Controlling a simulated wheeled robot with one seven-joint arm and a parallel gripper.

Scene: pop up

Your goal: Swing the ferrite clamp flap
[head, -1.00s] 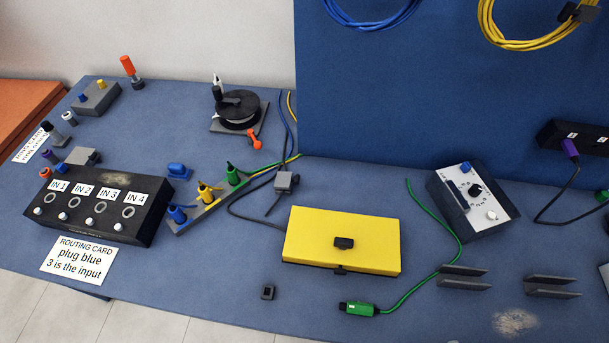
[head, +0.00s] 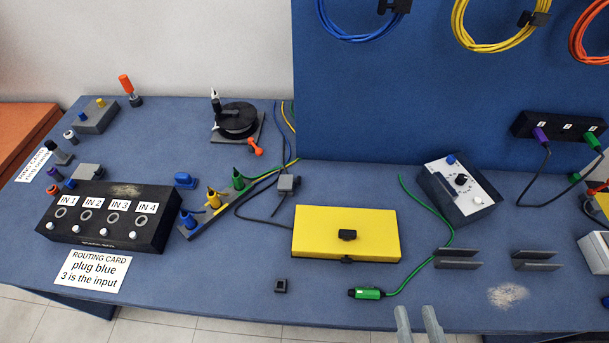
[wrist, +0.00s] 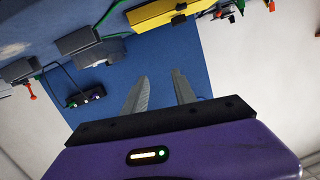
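A small grey block (head: 288,183) sits on the dark cable behind the yellow box; it looks like the ferrite clamp, but its flap is too small to make out. My gripper (head: 418,318) shows at the bottom edge of the head view, its two pale fingers apart with nothing between them. It is well in front and to the right of the grey block. In the wrist view my gripper (wrist: 160,88) is also open and empty, over the table edge area. I cannot pick out the clamp in the wrist view.
A yellow box (head: 346,233) and a green plug (head: 368,293) with its cable lie between my gripper and the grey block. Grey rails (head: 457,258), a dial box (head: 461,190) and a small dark square piece (head: 281,286) stand nearby. The front table strip is mostly clear.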

